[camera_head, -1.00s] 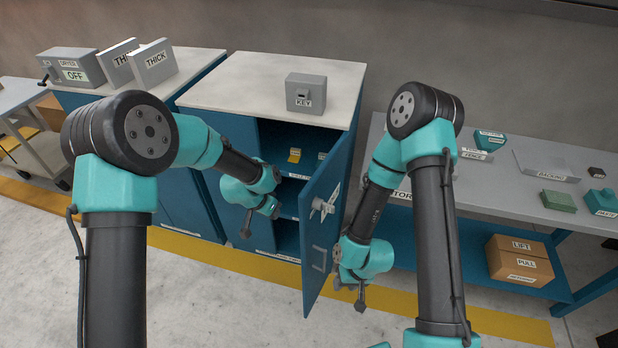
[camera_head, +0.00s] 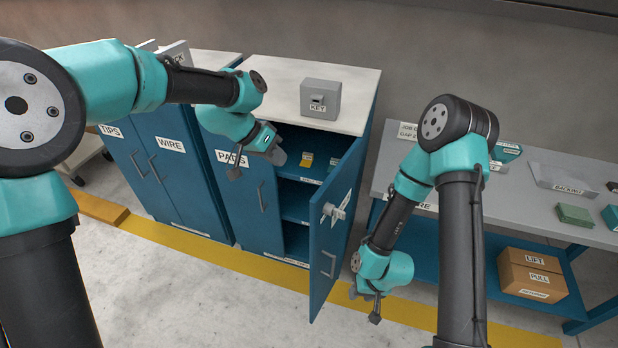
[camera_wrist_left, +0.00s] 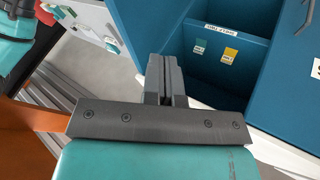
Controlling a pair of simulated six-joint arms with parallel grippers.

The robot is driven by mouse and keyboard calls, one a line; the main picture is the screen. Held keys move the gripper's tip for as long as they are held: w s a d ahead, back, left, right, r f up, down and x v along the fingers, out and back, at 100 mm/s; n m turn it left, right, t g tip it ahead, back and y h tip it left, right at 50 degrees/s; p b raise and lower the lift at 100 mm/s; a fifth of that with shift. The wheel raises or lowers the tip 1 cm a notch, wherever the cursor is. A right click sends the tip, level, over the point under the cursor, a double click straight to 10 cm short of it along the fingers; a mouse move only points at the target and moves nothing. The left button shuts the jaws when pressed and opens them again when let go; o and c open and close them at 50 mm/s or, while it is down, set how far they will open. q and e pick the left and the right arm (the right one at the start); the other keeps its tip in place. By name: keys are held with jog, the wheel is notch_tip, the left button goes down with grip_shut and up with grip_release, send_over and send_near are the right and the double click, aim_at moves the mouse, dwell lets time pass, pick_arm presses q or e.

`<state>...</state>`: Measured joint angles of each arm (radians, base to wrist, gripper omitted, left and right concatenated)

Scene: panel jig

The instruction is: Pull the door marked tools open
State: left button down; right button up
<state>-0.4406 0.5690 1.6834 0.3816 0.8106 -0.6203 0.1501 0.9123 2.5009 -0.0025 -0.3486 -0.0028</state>
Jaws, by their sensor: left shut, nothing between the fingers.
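The blue cabinet's right door (camera_head: 325,240) stands partly open, swung out towards me from its right edge. Its outer face has a bar handle (camera_head: 328,262) and a grey latch (camera_head: 340,206) over a white label that I cannot read, so I cannot confirm "tools". The left door (camera_head: 255,195), labelled PADS, is shut. My left gripper (camera_head: 278,157) is shut and empty, in front of the cabinet's upper part, apart from the open door. In the left wrist view its fingers (camera_wrist_left: 166,82) are together beside the cabinet opening. My right gripper (camera_head: 357,293) is right of the open door; its jaws are unclear.
A grey KEY box (camera_head: 320,98) sits on the cabinet top. Cabinets marked TIPS and WIRE (camera_head: 180,180) are at left. A bench (camera_head: 550,200) with boxes is at right. The floor in front is open.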

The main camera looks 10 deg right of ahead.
pick_arm(q)
jog(key=s+d+f, duration=0.2)
jog(key=d+f, duration=0.6)
jog(key=d, duration=0.1)
jog(key=shift+s, duration=0.35)
jog(key=shift+d, duration=0.1)
